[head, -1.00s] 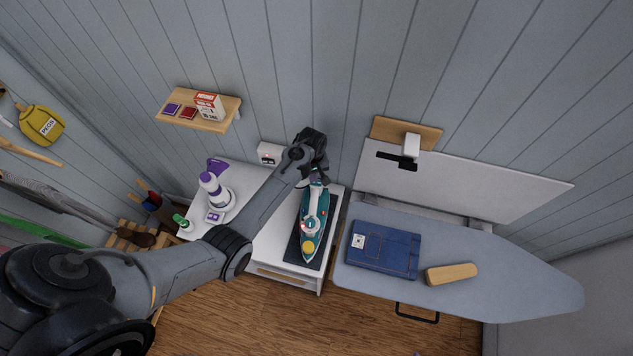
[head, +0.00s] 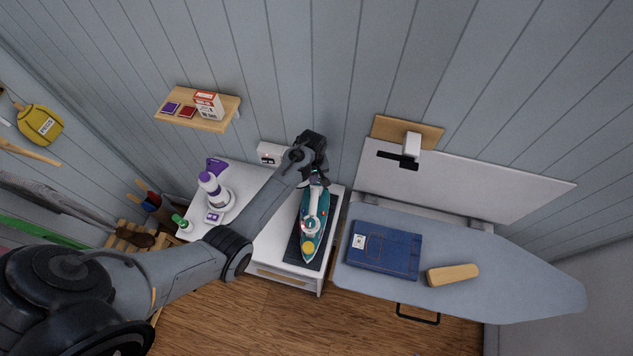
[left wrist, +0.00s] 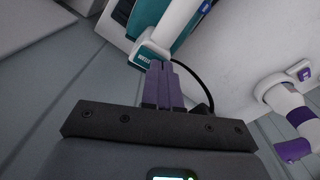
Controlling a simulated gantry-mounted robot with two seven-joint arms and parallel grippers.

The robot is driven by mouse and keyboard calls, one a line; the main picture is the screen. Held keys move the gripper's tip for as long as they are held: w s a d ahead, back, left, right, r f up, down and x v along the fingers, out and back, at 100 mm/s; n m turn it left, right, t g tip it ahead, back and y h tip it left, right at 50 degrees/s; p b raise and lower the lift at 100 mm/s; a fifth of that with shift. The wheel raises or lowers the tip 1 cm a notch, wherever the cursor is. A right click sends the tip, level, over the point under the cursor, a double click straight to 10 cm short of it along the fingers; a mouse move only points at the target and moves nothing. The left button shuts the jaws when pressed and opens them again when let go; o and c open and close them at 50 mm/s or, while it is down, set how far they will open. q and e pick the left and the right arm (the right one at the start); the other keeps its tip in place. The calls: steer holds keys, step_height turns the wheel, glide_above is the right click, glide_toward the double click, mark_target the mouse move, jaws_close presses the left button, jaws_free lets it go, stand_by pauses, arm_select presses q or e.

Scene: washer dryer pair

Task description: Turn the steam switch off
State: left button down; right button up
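A teal and white iron (head: 314,222) with a yellow round part lies on a dark pad on the white cabinet. I cannot pick out a steam switch on it for certain. My left gripper (head: 317,178) is at the iron's back end, near the wall, mostly hidden by its own wrist in the head view. In the left wrist view its purple fingers (left wrist: 160,70) are together with nothing seen between them. Their tips are close to the iron's white labelled end (left wrist: 150,52); I cannot tell whether they touch. My right gripper is not in view.
A white wall box (head: 270,154) is just left of my gripper. A white and purple bottle (head: 214,190) stands on the cabinet (head: 262,226). The ironing board (head: 520,285) at right holds folded jeans (head: 384,250) and a tan block (head: 452,274). A black cord runs behind the iron.

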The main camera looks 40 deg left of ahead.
arm_select(q)
step_height(320, 180, up, 2)
steer(key=p, duration=0.2)
steer(key=shift+r+p, duration=0.25)
steer(key=shift+p, duration=0.1)
steer(key=shift+r, duration=2.15)
